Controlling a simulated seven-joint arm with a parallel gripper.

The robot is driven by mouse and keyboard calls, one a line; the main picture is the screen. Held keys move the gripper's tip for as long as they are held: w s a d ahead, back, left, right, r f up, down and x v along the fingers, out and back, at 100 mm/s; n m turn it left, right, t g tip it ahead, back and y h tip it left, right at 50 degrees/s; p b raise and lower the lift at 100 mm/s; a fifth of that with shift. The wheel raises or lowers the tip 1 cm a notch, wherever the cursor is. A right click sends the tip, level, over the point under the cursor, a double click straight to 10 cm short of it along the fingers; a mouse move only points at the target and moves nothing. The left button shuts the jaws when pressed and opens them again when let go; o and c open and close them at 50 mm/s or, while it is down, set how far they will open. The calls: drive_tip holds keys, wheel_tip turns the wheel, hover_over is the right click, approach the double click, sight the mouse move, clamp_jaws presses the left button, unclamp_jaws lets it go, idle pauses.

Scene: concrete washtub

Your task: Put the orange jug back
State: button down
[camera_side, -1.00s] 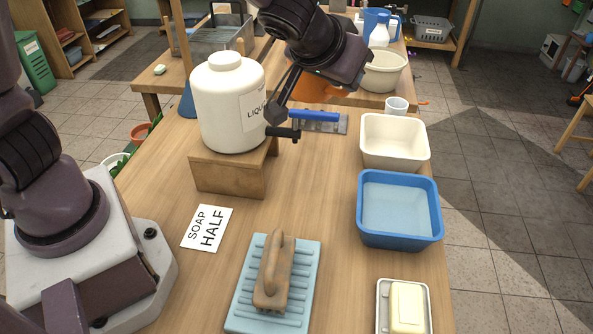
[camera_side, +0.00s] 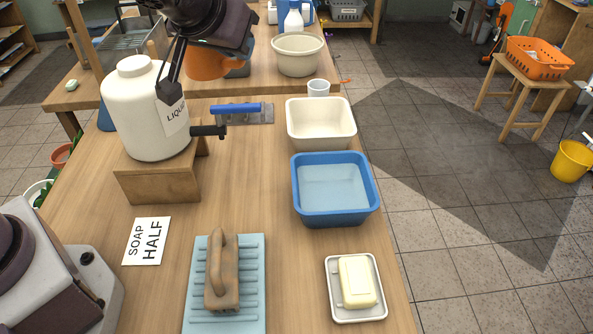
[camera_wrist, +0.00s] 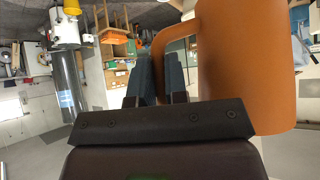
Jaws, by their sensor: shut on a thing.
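My gripper (camera_wrist: 158,78) is shut on the handle of the orange jug (camera_wrist: 245,65), which fills the right of the wrist view. In the side view the orange jug (camera_side: 207,66) shows only partly, behind the dark end of my gripper (camera_side: 176,78). It is held up in the air behind and to the right of the big white liquid soap container (camera_side: 145,112). That container stands on a wooden block (camera_side: 158,185) with its black tap pointing right. The jug's lower end and what lies directly beneath it are hard to tell.
A blue-handled trowel (camera_side: 240,112), a cream basin (camera_side: 320,132), a blue tub of water (camera_side: 333,211), a soap dish (camera_side: 357,314), a washboard with a brush (camera_side: 253,300) and a "SOAP HALF" card (camera_side: 146,241) occupy the table. Bare wood lies between the block and tubs.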

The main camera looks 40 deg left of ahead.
drive_tip(key=shift+s+f+m+h, duration=1.3)
drive_tip(key=shift+s+f+m, duration=0.3)
drive_tip(key=shift+s+f, duration=0.25)
drive_tip(key=w+d+f+n+g+y, duration=0.4)
drive_tip(key=w+n+y, duration=0.3)
drive_tip(key=n, duration=0.4)
drive_tip(key=f, duration=1.8)
drive_tip(key=shift+w+a+f, duration=0.2)
drive_tip(key=shift+a+f, duration=0.2)
drive_tip(key=shift+f, duration=0.1)
